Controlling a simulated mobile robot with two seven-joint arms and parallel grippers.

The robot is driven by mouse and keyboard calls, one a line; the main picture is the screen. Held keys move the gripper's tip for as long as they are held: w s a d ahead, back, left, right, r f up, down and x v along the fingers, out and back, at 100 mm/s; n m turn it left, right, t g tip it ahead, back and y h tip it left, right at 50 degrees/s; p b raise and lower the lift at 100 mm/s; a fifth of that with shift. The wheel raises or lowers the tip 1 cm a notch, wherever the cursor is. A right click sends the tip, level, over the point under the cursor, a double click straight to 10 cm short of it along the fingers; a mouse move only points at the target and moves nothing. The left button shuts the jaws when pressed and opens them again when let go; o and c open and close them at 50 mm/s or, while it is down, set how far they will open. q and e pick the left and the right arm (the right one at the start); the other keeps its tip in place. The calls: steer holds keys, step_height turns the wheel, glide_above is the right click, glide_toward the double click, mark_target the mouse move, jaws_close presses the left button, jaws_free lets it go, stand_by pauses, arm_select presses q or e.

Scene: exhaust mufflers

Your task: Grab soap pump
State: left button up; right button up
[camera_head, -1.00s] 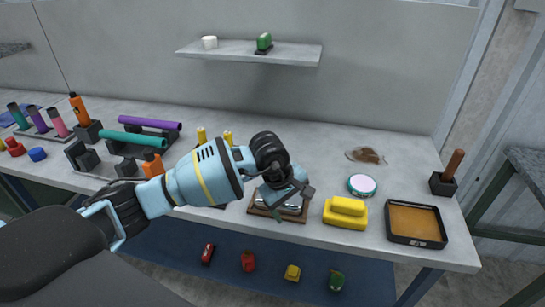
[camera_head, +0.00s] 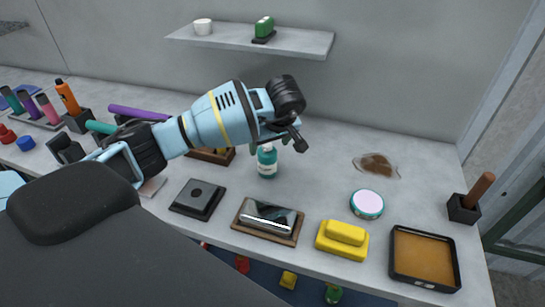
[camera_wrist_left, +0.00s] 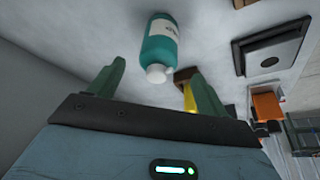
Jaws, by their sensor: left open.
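The soap pump is most likely the teal bottle (camera_head: 267,163) with a white label, standing on the table in the head view, partly behind my left gripper. It shows in the left wrist view (camera_wrist_left: 160,45) with its white cap towards me, beyond the fingers. My left gripper (camera_head: 297,138) is above and beside the bottle, its tips pointing down to the right. In the left wrist view the two green fingers (camera_wrist_left: 153,82) are apart with nothing held between them. My right gripper is not in view.
A dark square stand (camera_head: 198,199), a wooden tray with a metal piece (camera_head: 267,221), a yellow brush-like block (camera_head: 342,240) and a black tray (camera_head: 423,259) line the front. A round tin (camera_head: 367,204) stands to the right. A shelf (camera_head: 220,40) hangs above.

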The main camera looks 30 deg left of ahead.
mark_target(266, 154)
arm_select(q)
steer(key=shift+s, duration=0.25)
steer(key=shift+a+f, duration=0.1)
steer(key=shift+f, duration=0.25)
steer(key=shift+w+x, duration=0.2)
steer(key=shift+x, duration=1.55)
steer(key=shift+w+x, duration=0.25)
steer(key=shift+x, duration=1.5)
steer(key=shift+r, duration=0.15)
steer(key=c, duration=1.1)
